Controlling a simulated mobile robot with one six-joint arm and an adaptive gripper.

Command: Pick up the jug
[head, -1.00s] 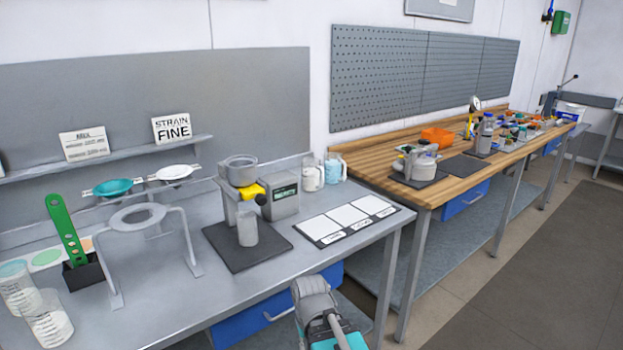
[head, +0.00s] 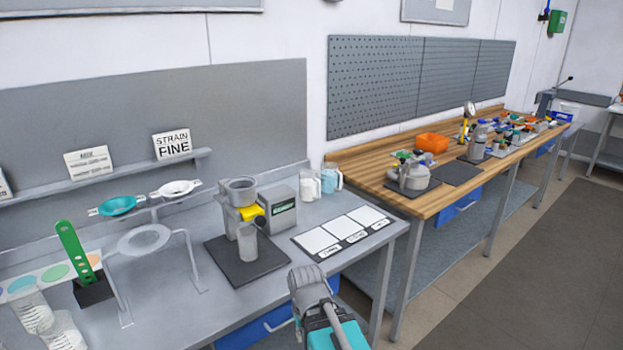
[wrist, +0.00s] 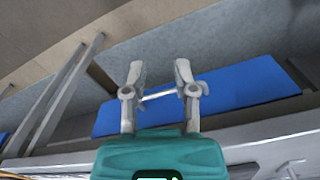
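Two small handled jugs, one white (head: 309,187) and one light blue (head: 331,180), stand side by side at the back right of the grey bench (head: 185,322). Clear graduated vessels (head: 67,332) stand at the bench's front left, partly cut off. I cannot tell which vessel the task means. My gripper (wrist: 159,72) shows in the wrist view with its two fingers apart and nothing between them. Behind the fingers is a blue drawer front with a bar handle. No jug shows in the wrist view. In the head view my arm is at the bench's front edge.
A dispenser stand (head: 242,200) with a grey cup (head: 247,242) sits on a dark mat. A ring stand (head: 145,240) and a green paddle (head: 70,250) in a black holder are at left. White cards (head: 345,227) lie near the right end. A cluttered wooden bench (head: 440,199) stands beyond.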

